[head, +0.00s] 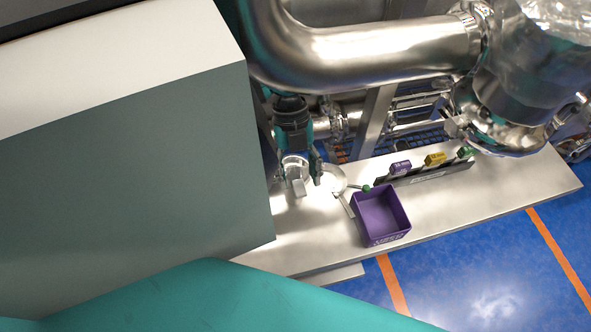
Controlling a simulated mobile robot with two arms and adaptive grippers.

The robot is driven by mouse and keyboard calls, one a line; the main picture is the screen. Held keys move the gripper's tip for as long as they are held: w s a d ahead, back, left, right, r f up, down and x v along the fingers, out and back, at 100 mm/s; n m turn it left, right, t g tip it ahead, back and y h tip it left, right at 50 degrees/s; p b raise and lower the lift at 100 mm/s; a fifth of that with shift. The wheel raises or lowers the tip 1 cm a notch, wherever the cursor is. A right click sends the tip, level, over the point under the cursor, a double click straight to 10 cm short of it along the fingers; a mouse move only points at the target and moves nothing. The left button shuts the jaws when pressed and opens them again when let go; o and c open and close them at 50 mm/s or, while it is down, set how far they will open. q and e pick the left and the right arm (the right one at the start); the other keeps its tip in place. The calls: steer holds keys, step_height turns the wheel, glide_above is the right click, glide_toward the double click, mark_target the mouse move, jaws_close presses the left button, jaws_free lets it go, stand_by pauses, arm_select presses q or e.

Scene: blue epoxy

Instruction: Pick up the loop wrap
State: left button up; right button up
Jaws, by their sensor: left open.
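My left gripper (298,170) points down over the left part of a pale metal bench (440,205). Its jaws are open. A small silvery piece (298,187) shows just below the fingers; I cannot tell whether they touch it. A pale round piece (333,179) with a thin strip lies just right of the fingers. A small green knob (365,188) shows beside it. I cannot tell for certain which piece is the loop wrap. My right gripper is not in view.
An open purple bin (400,222) stands at the bench's front edge. Behind it, a dark rack (425,175) carries purple (400,168), yellow (435,159) and green (466,152) pieces. Large steel pipes (370,50) hang above and behind. A big grey cabinet (130,170) closes off the left.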

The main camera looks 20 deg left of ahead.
mark_target(301, 193)
arm_select(q)
steer(key=shift+p+x, duration=0.35)
steer(key=shift+x, duration=0.85)
steer(key=shift+s+d+f, duration=0.15)
steer(key=shift+s+f, duration=0.05)
steer(key=shift+f, duration=0.15)
steer(key=c, duration=0.8)
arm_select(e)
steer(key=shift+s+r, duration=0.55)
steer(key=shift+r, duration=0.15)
arm_select(q)
steer(key=shift+r, duration=0.1)
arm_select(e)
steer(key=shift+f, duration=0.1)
